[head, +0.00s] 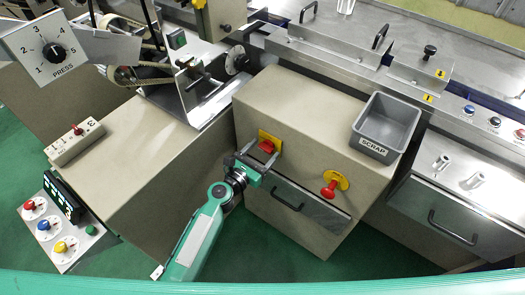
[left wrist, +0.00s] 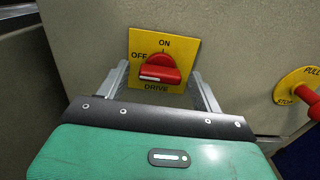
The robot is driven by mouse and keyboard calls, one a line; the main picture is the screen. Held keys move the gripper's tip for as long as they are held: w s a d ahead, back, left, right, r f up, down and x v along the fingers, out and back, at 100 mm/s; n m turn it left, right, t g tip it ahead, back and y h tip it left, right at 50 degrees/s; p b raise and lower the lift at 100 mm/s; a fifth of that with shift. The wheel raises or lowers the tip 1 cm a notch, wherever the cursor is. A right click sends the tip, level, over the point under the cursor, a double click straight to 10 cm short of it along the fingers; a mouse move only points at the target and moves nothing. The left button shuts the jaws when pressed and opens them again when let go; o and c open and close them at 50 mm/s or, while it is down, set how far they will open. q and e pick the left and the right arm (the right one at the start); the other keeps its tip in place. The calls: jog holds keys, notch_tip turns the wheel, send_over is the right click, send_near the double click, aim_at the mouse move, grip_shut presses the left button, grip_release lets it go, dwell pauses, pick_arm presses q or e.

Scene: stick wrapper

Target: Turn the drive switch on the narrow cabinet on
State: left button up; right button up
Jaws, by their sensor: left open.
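The drive switch (head: 267,146) is a red knob on a yellow plate on the front of the narrow cabinet (head: 300,110). In the left wrist view the knob (left wrist: 160,70) has its grip bar lying roughly level, toward the OFF label at its left; ON is printed at the top and DRIVE below. My left gripper (head: 252,160) is open in front of the switch. In the left wrist view its fingers (left wrist: 161,84) stand to either side of the knob, apart from it. Whether the fingertips touch the plate, I cannot tell. My right gripper is not in view.
A red pull-stop knob (head: 330,189) on a yellow plate sticks out right of the switch. A drawer with a handle (head: 288,197) lies below. A grey scrap bin (head: 386,127) sits on top at the right. A dial panel (head: 60,225) stands at the left.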

pick_arm(q)
jog(key=shift+w+d, duration=0.1)
jog(key=shift+d, duration=0.05)
jog(key=shift+c, duration=0.2)
jog(key=c, duration=0.9)
jog(key=shift+c, duration=0.2)
